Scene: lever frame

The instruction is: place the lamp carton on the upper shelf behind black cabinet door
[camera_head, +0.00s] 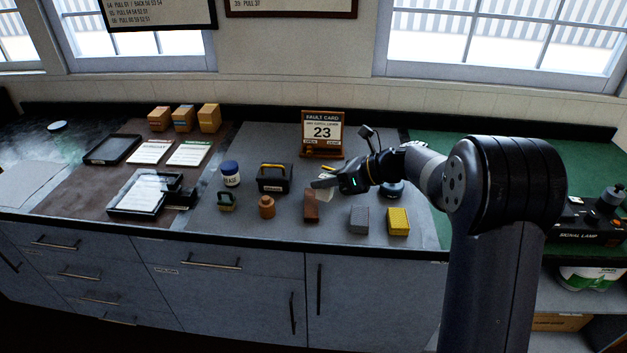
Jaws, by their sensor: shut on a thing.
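My gripper (324,186) is over the middle of the counter and shut on a small pale box (326,197), mostly hidden by the fingers. It may be the lamp carton, but I see no readable label on it. It is just above and beside a red-brown block (311,207); I cannot tell whether they touch. No black cabinet door and no upper shelf behind one can be made out; the cabinet fronts (355,290) below the counter are blue-grey and shut.
Near the gripper stand a black case (275,178), a brown bottle (267,207), a grey block (358,219), a yellow block (398,221) and a fault card stand (322,133). Tan boxes (183,118) stand at the back left. An open shelf (560,322) is at lower right.

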